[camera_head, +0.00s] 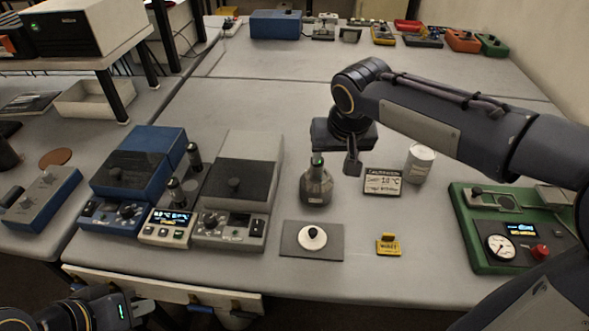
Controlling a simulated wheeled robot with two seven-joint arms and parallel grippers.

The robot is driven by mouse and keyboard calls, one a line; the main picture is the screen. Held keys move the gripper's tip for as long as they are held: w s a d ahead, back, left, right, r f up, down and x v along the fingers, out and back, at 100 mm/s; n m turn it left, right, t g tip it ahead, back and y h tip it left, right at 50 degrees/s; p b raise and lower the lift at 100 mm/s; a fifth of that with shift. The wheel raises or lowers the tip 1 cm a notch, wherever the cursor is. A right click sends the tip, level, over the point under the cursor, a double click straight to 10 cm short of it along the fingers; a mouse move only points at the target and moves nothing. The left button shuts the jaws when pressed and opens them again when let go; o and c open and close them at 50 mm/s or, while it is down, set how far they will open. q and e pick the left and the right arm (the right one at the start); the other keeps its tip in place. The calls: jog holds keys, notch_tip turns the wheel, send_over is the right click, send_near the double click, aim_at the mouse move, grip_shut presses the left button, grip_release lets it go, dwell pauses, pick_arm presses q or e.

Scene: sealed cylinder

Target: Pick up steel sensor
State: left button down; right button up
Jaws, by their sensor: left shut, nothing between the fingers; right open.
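A grey, bottle-shaped metal body (316,188) with a narrow neck and a green top stands upright on the table; it may be the steel sensor, but I cannot tell for sure. My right gripper (337,166) is open just above and to its right. One finger shows clearly to the right of the neck; the other is hard to separate from the neck and green top. Two small dark metal cylinders (175,192) stand by the instruments at the left. My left gripper (150,306) is shut and empty at the lower left, below the table's front edge.
A grey plate with a white, black-knobbed disc (312,239) lies in front. A calibration sign (383,181), white can (419,163) and yellow tag (388,244) are at the right. A green gauge box (490,250) stands far right; blue (140,165) and grey (240,185) instruments stand left.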

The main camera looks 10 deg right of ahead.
aim_at(316, 172)
jog(key=w+f, duration=0.2)
jog(key=w+a+f, duration=0.1)
jog(key=f, duration=0.2)
jog(key=w+a+f, duration=0.1)
jog(key=w+f, duration=0.1)
jog(key=shift+w+f+p, duration=0.2)
jog(key=shift+w+p, duration=0.1)
jog(key=shift+p, duration=0.05)
grip_shut()
jog(key=shift+r, duration=0.1)
